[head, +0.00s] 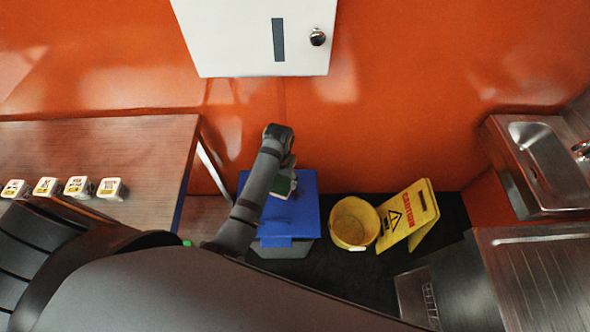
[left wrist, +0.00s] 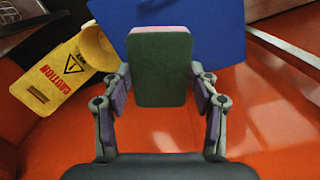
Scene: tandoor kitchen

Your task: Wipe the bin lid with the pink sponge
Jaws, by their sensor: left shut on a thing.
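The pink sponge (left wrist: 160,70) shows its dark green face and a thin pink edge in the left wrist view. My left gripper (left wrist: 160,95) is shut on it, one finger on each side. In the head view the sponge (head: 284,187) is partly hidden by my left gripper (head: 284,176), over the far part of the blue bin lid (head: 304,212). The lid (left wrist: 215,30) also lies beyond the sponge in the left wrist view. I cannot tell whether sponge and lid touch. My arm hides the lid's left part. My right gripper is not in view.
A yellow bucket (head: 352,222) and a yellow caution sign (head: 408,214) stand right of the bin. A table (head: 110,150) with several small labelled containers is at left. A white wall cabinet (head: 230,40) hangs above, and a sink (head: 548,160) is at right.

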